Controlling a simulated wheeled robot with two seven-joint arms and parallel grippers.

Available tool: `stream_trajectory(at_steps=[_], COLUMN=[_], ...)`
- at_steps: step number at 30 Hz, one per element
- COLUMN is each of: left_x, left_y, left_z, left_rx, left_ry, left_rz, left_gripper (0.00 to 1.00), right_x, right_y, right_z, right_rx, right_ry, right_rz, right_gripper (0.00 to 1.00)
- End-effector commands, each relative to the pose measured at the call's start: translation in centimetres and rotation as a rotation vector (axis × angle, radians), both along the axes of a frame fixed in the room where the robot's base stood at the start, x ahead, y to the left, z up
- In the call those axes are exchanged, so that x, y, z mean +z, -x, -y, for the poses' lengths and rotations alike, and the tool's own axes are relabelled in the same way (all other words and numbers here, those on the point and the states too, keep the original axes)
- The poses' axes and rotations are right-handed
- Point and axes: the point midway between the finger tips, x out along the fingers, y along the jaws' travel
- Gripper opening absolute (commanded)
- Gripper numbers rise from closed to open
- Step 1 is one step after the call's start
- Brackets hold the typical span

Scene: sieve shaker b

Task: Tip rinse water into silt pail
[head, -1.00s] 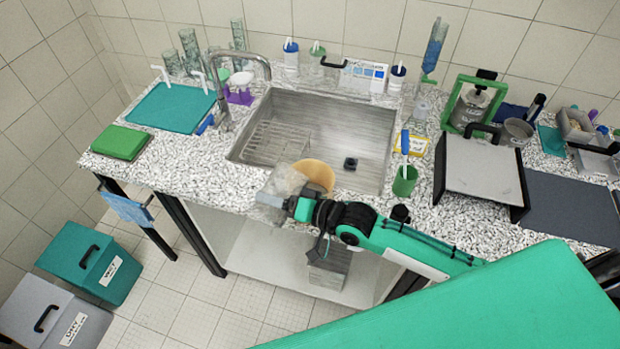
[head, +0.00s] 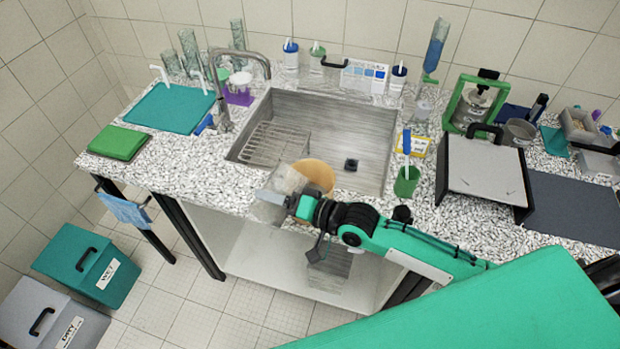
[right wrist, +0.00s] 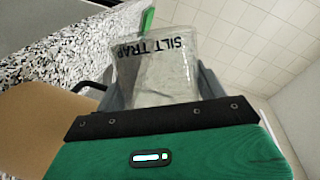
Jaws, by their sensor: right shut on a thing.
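My right gripper (head: 272,198) is shut on a clear container (right wrist: 158,78) marked SILT TRAP, with grey fingers on both sides of it in the right wrist view. In the head view this container (head: 284,181) is cloudy and see-through, at the front edge of the sink. A tan, round-rimmed vessel (head: 316,174) is just right of it, its lower part hidden by my right arm. It also shows large and close in the right wrist view (right wrist: 40,125). I cannot tell what water either holds. My left gripper is out of view.
The steel sink (head: 375,125) with a ribbed rack and a tap (head: 240,55) lies behind the gripper. Two lidded bins, teal (head: 75,250) and grey (head: 40,310), stand on the floor at left.

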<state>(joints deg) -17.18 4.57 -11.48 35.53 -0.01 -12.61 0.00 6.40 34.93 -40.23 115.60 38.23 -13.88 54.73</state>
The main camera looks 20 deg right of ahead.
Motion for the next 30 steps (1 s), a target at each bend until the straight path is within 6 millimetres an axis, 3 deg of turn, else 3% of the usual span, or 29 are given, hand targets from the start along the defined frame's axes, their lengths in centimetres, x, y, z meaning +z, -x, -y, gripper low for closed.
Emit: stream_trajectory(at_steps=[30], left_x=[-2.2], left_y=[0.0], left_z=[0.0], left_rx=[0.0], left_ry=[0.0], left_rz=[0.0], left_gripper=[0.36], right_x=[-0.2], right_y=[-0.1], right_z=[0.1], right_rx=[0.0], right_ry=[-0.116], right_rz=[-0.074], right_gripper=[0.4])
